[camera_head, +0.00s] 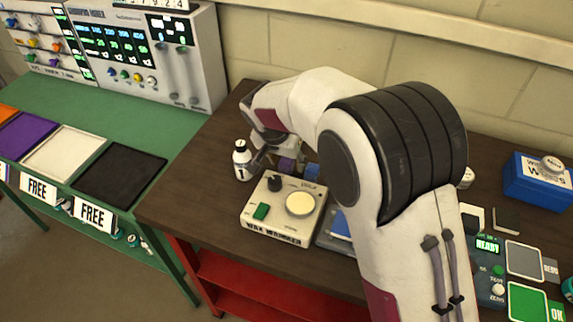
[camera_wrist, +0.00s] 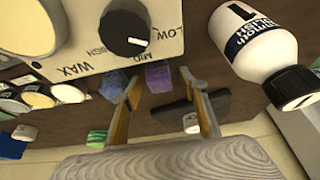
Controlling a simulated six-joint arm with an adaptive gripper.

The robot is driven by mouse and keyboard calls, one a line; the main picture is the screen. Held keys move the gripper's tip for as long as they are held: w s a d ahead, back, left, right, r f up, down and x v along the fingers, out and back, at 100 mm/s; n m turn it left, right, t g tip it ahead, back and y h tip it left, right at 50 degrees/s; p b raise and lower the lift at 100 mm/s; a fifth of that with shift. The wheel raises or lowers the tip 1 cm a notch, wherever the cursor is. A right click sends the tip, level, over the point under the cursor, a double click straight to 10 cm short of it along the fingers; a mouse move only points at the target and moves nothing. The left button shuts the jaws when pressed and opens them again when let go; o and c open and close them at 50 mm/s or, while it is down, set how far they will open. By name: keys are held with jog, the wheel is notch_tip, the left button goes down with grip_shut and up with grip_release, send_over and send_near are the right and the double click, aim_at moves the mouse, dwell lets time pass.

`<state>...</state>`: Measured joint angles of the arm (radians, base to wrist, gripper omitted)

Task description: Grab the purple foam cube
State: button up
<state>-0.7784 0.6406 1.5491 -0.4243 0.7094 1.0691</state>
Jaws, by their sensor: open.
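The purple foam cube (camera_wrist: 158,77) shows in the wrist view at the front of the open gap between my gripper's (camera_wrist: 160,82) two fingers. Both fingers look apart from it, and nothing is held. In the head view a small purple patch of the cube (camera_head: 287,164) shows behind the wax warmer, just right of my gripper (camera_head: 268,157). My arm hides much of that area, and the fingers are hard to make out there.
The wax warmer (camera_head: 262,229) with its dark knob (camera_wrist: 124,33) stands close by. A white bottle (camera_head: 242,160) stands left of my gripper. A blue object (camera_head: 312,170) sits right of the cube. A dark block (camera_wrist: 218,100) lies by one finger.

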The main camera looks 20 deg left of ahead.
aim_at(286, 160)
jog(key=c, duration=0.9)
jog(key=shift+r, duration=0.15)
jog(key=shift+r, duration=4.85)
